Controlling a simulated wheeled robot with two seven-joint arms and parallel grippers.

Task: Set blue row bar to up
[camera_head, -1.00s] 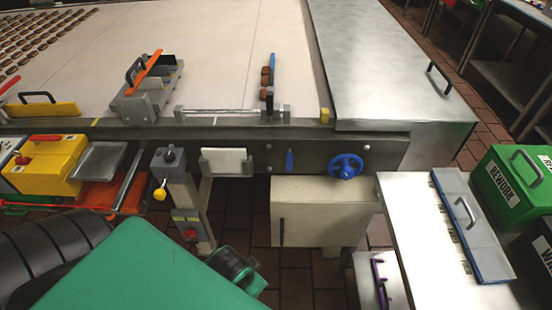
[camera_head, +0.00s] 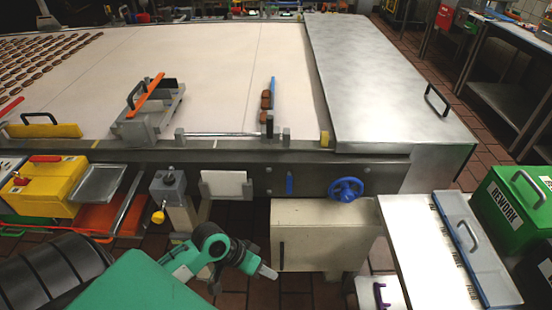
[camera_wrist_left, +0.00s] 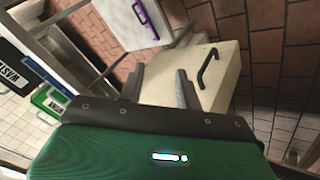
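The blue row bar (camera_head: 274,92) is at the front right part of the white belt. It is a narrow blue strip with brown round pieces at its left side and a dark and grey mount at its near end. I cannot tell whether it is up or down. A small blue lever (camera_head: 289,183) sits on the grey front panel below it. My left gripper (camera_head: 268,271) is below and in front of the panel, apart from bar and lever. In the left wrist view its two fingers (camera_wrist_left: 160,85) are spread with nothing between them. My right gripper is not in view.
A blue handwheel (camera_head: 346,189) is right of the lever. A beige box (camera_head: 318,237) stands below the panel, close to my left gripper. An orange bar (camera_head: 146,94) on a grey mount is farther left. A green REWORK bin (camera_head: 516,200) is at the right.

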